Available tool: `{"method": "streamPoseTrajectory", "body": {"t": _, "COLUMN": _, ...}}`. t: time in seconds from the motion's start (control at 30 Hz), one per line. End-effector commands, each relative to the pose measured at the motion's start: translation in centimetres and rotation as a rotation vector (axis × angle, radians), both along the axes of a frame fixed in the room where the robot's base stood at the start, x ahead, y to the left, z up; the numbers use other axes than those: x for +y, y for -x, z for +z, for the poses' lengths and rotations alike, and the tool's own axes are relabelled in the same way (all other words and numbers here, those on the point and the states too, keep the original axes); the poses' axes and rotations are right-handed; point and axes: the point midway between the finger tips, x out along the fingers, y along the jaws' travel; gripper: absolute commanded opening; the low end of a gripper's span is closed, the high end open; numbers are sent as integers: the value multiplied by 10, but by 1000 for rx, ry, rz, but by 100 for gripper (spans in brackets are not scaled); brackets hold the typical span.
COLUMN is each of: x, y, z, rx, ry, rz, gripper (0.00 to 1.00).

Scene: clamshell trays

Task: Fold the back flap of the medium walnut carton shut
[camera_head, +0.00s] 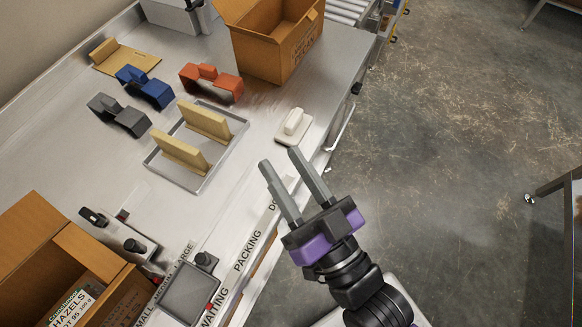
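Two brown cardboard cartons are in view, and I cannot tell which is the medium walnut one. One carton (262,58) stands at the top centre of the table, open at the top, with dark print on its right side too small to read. The other carton (127,297) is at the lower left, cut off by the picture edge. It is open, with flaps standing up, and holds a pack labelled "HAZELS" (68,308). My gripper (279,158) is open and empty, its two grey fingers apart near the table's front edge, away from both cartons.
A metal tray (197,184) with two tan blocks lies mid-table. Grey (118,115), blue (145,87) and orange (211,81) pieces stand behind it. Floor (440,150) to the right is clear.

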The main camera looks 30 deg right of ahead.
Motion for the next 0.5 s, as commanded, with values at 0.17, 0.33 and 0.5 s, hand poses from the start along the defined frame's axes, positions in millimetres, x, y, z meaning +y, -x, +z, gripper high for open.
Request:
{"method": "streamPoseTrajectory", "body": {"t": 0.17, "x": -4, "y": 5, "z": -5, "rx": 19, "ry": 9, "rz": -7, "gripper": 38}}
{"method": "streamPoseTrajectory", "body": {"t": 0.33, "x": -4, "y": 6, "z": -5, "rx": 20, "ry": 10, "rz": -7, "gripper": 38}}
{"method": "streamPoseTrajectory", "body": {"t": 0.5, "x": -4, "y": 5, "z": -5, "rx": 20, "ry": 9, "rz": -7, "gripper": 38}}
